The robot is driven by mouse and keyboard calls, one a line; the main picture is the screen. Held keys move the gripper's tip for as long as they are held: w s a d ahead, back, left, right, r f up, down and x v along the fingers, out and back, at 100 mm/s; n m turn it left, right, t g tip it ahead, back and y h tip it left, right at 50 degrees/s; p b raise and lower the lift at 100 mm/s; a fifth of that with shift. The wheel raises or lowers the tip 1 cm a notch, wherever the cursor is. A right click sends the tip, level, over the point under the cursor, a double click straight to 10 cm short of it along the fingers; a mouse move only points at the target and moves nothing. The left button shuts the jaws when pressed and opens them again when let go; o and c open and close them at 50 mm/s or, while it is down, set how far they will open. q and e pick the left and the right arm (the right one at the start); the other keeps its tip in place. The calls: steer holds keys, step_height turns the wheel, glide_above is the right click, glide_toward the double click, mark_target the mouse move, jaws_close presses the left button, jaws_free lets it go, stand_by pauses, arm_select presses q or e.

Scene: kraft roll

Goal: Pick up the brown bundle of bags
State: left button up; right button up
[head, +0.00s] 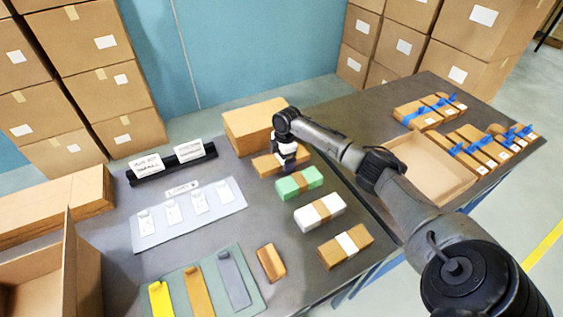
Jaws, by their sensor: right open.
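A brown bundle (264,166) lies on the grey table in front of a large brown box, at the back of a row of bundles. My right gripper (287,164) is over its right part, pointing down, and is open. The gripper hides part of the bundle, and I cannot tell whether the fingers touch it. Another brown bundle with a white band (329,256) lies at the front of the row. Between them lie a green bundle (289,187) and a white bundle (306,218), each with a brown band. My left gripper is out of view.
The brown box (252,118) stands close behind the back bundle. A small brown block (271,262), a green mat (247,278) with coloured strips and a pale board (150,243) lie to the left. An open carton (408,197) and blue-tied packs (415,122) are right.

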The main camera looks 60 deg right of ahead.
steer(key=shift+c, duration=0.7)
steer(key=c, duration=0.8)
steer(key=shift+r, duration=0.15)
steer(key=shift+r+p, duration=0.3)
steer(key=shift+r, duration=0.25)
step_height(320, 180, up, 3)
steer(key=shift+s+r+p, duration=0.1)
steer(key=shift+r+p, duration=0.05)
steer(key=shift+p, duration=0.5)
steer(key=s+r+p, duration=0.1)
steer(key=s+r, duration=0.1)
steer(key=s, duration=0.1)
steer(key=s+a+r+p, duration=0.1)
steer(key=s, duration=0.2)
steer(key=s+a+r+p, duration=0.1)
steer(key=s+r, duration=0.1)
steer(key=s, duration=0.2)
steer(key=shift+a+r, duration=0.1)
steer(key=shift+r, duration=0.25)
steer(key=shift+s+a+r+p, duration=0.15)
steer(key=shift+s+r+p, duration=0.2)
steer(key=shift+s, duration=0.15)
